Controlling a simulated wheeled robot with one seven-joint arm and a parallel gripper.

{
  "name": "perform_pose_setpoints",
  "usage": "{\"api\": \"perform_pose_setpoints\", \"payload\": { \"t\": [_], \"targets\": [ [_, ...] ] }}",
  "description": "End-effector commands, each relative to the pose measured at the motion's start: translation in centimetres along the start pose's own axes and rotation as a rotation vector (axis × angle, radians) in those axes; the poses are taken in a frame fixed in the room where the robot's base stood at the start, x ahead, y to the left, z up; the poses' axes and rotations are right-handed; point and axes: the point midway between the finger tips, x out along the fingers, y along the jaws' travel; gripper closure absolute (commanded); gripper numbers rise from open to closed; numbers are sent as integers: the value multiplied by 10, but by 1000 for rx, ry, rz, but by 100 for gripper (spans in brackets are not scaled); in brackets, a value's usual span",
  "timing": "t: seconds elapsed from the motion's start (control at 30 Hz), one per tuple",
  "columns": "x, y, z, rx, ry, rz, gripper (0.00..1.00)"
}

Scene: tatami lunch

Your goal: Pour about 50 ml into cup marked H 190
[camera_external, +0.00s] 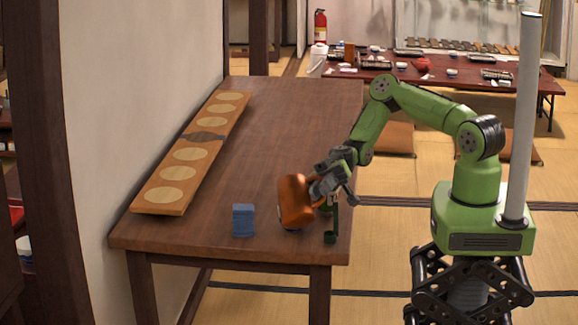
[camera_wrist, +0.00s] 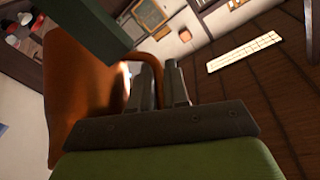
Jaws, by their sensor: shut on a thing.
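An orange-brown pitcher (camera_external: 292,200) is held above the near right part of the table in the external view. My gripper (camera_external: 318,190) is shut on it from the right, apparently at its handle. The pitcher looks tilted, but I cannot see its opening or any stream. In the wrist view the pitcher (camera_wrist: 82,85) fills the left, beside my gripper fingers (camera_wrist: 160,75). No H 190 mark is readable.
A blue blocky object (camera_external: 243,220) stands left of the pitcher. A dark green upright piece (camera_external: 330,237) stands close on its right, near the table edge. A long board with pale discs (camera_external: 171,194) lies along the wall. The table's middle (camera_external: 270,130) is clear.

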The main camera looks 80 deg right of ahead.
Motion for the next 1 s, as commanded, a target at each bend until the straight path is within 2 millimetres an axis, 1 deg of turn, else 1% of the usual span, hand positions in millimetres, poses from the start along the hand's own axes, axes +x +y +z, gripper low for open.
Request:
{"api": "perform_pose_setpoints", "payload": {
  "t": [0.57, 0.67, 0.73, 0.87, 1.0],
  "targets": [
    [0, 0, 2, -9, -13, 6, 100],
    [1, 3, 9, -39, -64, 33, 100],
    [1, 6, 17, -71, -119, 64, 100],
    [5, 3, 21, -137, -231, 129, 100],
    [14, 0, 32, -202, -344, 195, 100]
  ]
}}
